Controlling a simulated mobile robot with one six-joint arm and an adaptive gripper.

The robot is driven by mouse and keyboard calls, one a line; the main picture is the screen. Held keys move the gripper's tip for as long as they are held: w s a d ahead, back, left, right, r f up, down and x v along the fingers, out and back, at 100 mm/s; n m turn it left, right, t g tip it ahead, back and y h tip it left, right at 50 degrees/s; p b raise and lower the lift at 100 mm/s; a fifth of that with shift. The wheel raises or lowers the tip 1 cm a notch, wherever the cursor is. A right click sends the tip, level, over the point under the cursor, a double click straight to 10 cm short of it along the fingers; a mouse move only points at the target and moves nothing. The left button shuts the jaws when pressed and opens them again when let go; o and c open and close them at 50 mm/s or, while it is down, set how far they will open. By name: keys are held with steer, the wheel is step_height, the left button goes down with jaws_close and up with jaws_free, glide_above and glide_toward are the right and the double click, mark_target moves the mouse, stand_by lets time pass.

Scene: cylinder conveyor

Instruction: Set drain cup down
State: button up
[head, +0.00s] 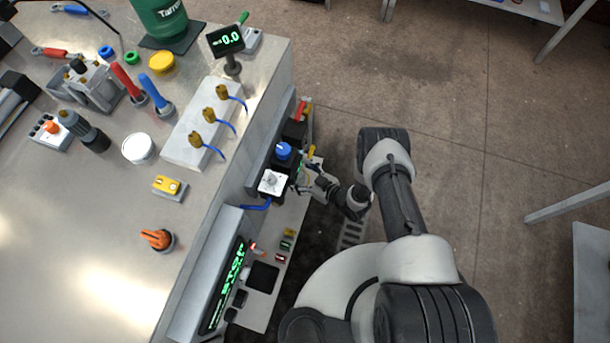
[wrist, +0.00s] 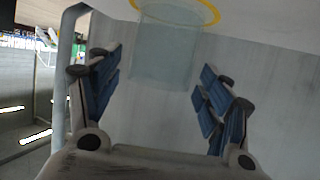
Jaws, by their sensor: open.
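The drain cup (wrist: 166,50) is a clear, see-through cup with a yellow rim, at the top middle of the wrist view. My gripper (wrist: 160,78) is open, with its blue-padded fingers apart on either side of the cup's lower part. A gap shows between the cup and each pad. The cup's top is cut off by the frame, and what bears it is not clear. In the head view my gripper (head: 312,178) is low beside the bench's right side, and I cannot make out the cup clearly there.
A steel bench (head: 75,240) with tools, a white tub (head: 138,148) and a white block with brass fittings (head: 197,135) fills the left. A control panel with a green display (head: 229,283) is below my gripper in the picture. Open floor (head: 430,70) lies to the right.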

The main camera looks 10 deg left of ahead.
steer(key=p+v, duration=0.4)
steer(key=v, duration=0.8)
steer(key=shift+r, duration=0.2)
